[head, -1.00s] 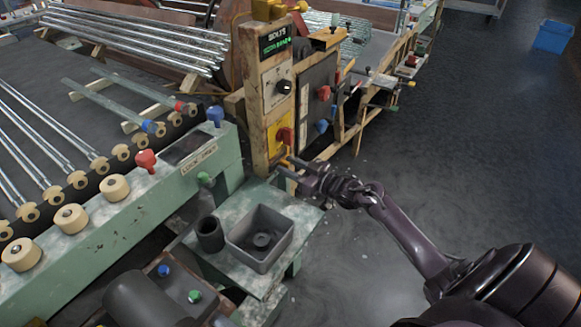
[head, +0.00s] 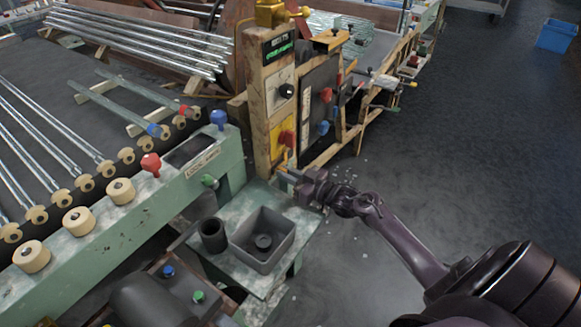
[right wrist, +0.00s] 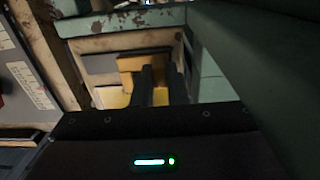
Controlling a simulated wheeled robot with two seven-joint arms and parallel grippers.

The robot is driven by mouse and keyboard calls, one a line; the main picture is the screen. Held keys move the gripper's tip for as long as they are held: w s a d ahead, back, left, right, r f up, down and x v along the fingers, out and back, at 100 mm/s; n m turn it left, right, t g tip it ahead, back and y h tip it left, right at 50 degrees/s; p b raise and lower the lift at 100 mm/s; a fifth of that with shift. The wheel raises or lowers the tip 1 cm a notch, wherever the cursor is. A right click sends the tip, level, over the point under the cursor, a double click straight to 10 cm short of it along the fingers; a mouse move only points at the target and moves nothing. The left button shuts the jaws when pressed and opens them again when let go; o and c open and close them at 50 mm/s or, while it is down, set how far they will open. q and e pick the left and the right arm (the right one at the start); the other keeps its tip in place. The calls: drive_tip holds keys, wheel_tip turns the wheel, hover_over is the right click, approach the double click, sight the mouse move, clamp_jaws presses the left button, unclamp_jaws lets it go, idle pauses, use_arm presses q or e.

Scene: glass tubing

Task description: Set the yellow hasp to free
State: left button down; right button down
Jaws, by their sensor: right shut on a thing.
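The yellow hasp (right wrist: 130,63) shows in the right wrist view as an orange-yellow block at my fingertips, in front of a yellow plate (right wrist: 114,98). My right gripper (right wrist: 158,80) is shut on it; the dark fingers hide part of it. In the head view, my right gripper (head: 284,174) reaches in from the right to the lower part of the worn wood-and-yellow post. The hasp is mostly hidden there by the fingers, below a yellow panel (head: 277,146) with a red knob (head: 287,137). I cannot tell the hasp's setting. My left gripper is not in view.
A green stand holds a grey square tray (head: 284,241) and a dark cup (head: 212,235) just below the gripper. A green roller bench (head: 130,215) with glass tubes is at left. A dark panel with red and blue knobs (head: 323,128) stands right of the post.

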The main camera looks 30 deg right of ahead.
drive_tip(key=shift+s+a+f, duration=0.1)
drive_tip(key=shift+a+f, duration=0.05)
drive_tip(key=shift+a, duration=0.05)
drive_tip(key=c, duration=1.4)
unclamp_jaws()
drive_tip(key=shift+c, duration=0.2)
drive_tip(key=shift+s, duration=0.1)
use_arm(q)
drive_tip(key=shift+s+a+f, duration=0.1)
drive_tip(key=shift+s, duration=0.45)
use_arm(e)
drive_tip(key=v, duration=0.7)
drive_tip(key=shift+s+d, duration=0.15)
drive_tip(key=shift+s, duration=0.15)
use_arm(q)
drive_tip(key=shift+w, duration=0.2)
